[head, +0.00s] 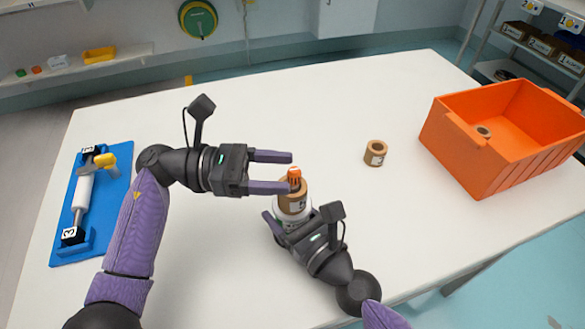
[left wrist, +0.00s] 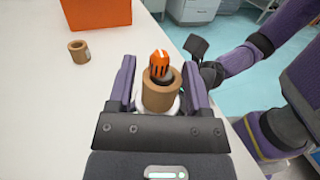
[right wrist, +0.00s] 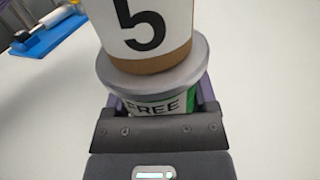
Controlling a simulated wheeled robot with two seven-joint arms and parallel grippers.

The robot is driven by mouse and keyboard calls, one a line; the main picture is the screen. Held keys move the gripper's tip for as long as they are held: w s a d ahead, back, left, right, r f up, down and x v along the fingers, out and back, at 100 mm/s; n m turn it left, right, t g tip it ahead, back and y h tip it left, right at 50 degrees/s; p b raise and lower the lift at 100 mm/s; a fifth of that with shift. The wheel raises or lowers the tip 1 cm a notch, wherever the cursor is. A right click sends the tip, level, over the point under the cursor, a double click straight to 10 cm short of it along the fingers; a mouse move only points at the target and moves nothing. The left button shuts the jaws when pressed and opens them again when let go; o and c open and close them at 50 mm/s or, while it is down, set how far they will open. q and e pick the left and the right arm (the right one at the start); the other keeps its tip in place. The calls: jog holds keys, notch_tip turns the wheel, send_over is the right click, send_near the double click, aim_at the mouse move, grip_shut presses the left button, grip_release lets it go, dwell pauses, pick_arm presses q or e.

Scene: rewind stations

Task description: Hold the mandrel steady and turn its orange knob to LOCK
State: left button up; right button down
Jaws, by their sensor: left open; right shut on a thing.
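The mandrel stands upright on the white table, with its orange knob (head: 294,179) on top. The knob also shows in the left wrist view (left wrist: 160,66), with a white line on it. A brown cardboard core (head: 292,199) sits around the mandrel below the knob; in the right wrist view its label (right wrist: 148,28) reads 5. My right gripper (head: 290,226) is shut on the mandrel's base (right wrist: 155,105), where the word FREE shows on white beside a green patch. My left gripper (head: 291,172) is open, its fingers at either side of the knob and core, apart from the knob.
A loose cardboard core (head: 375,153) stands right of the mandrel. An orange bin (head: 480,165) with a core inside is at the table's right. A blue stand (head: 68,245) with a white roller and a yellow handle (head: 105,160) lies at the left. The table's far middle is clear.

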pick_arm(q)
jog(key=shift+s+d, duration=0.1)
jog(key=shift+d, duration=1.2)
grip_shut()
jog(key=shift+f+n+t, duration=0.1)
jog(key=shift+n+t, duration=0.2)
jog(key=shift+t, duration=0.1)
jog(key=shift+a+f+n+t+y, duration=0.1)
jog(key=shift+n+t+y, duration=0.4)
jog(key=shift+n+t, duration=1.2)
jog(key=shift+n+t+y, duration=0.5)
jog(key=shift+n+t, duration=0.5)
jog(key=shift+t, duration=1.7)
grip_release()
